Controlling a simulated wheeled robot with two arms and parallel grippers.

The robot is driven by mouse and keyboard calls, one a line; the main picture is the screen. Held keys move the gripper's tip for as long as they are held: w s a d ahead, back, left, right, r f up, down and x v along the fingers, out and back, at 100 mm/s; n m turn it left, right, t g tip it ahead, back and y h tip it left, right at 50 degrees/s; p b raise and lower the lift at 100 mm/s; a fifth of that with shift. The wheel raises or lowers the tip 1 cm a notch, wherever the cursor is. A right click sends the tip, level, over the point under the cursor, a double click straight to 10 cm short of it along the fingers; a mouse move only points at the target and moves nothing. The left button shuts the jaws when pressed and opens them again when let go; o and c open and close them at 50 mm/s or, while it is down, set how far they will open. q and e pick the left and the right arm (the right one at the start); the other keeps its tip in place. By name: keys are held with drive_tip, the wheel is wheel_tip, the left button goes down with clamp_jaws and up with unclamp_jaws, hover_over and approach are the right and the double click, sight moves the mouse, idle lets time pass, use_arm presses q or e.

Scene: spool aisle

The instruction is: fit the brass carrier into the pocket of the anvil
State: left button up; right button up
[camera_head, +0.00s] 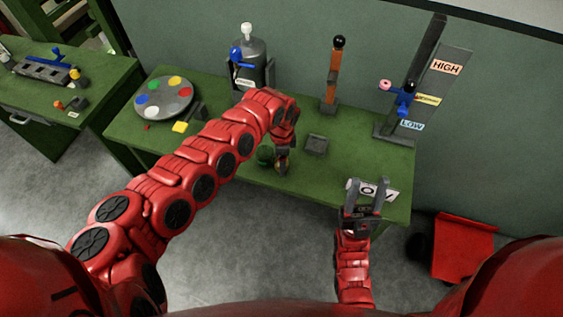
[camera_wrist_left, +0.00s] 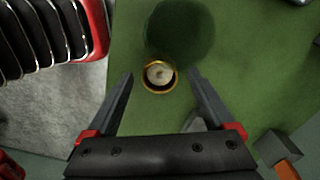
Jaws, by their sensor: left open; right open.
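The brass carrier, a small brass ring with a pale centre (camera_wrist_left: 160,76), is on the green bench in the left wrist view. My left gripper (camera_wrist_left: 161,73) is open, with its fingertips on either side of the ring and a gap to each; in the head view the left gripper (camera_head: 282,168) is over the bench's front part and mostly hides the ring. A low grey block (camera_head: 316,145), perhaps the anvil, lies to its right; its pocket cannot be made out. My right gripper (camera_head: 368,187) is open and empty near the bench's front right.
A dark green round object (camera_wrist_left: 180,30) stands close beside the ring. Behind are a colour-dotted disc (camera_head: 164,99), a dark canister (camera_head: 250,66), an orange post (camera_head: 336,75) and a HIGH/LOW lever stand (camera_head: 398,100).

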use_arm(q)
drive_tip(key=shift+f, duration=0.5)
clamp_jaws()
drive_tip(key=shift+r, duration=0.15)
